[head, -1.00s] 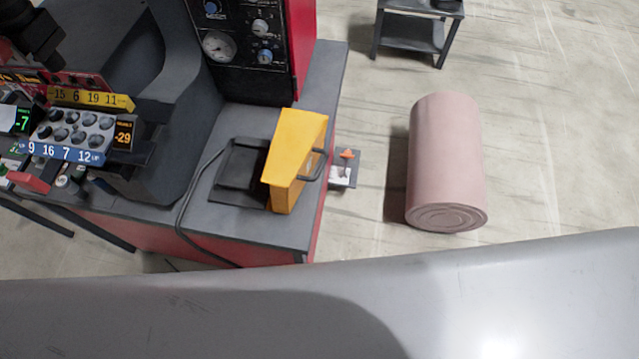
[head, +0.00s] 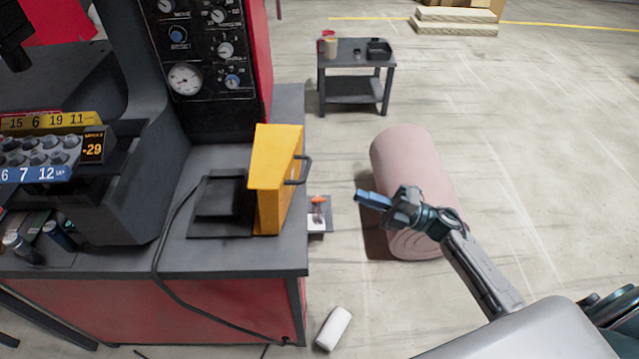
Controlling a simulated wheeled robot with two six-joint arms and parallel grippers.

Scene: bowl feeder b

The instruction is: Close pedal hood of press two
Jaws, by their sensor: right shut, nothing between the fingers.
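The yellow pedal hood (head: 272,178) stands tipped up on its edge on the grey bench top, at the right of the dark pedal (head: 221,196). The pedal lies uncovered on its black base plate. A dark handle (head: 299,171) sticks out from the hood's right side. My right gripper (head: 372,200) is to the right of the hood, apart from it, in front of the pink roll. Its fingers are together and empty, pointing left. My left gripper is not in view.
The press body with gauges (head: 205,50) rises behind the pedal. A cable runs from the pedal over the bench front. A pink roll (head: 415,160) and small grey table (head: 355,62) stand on the floor. A white cylinder (head: 333,328) lies on the floor.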

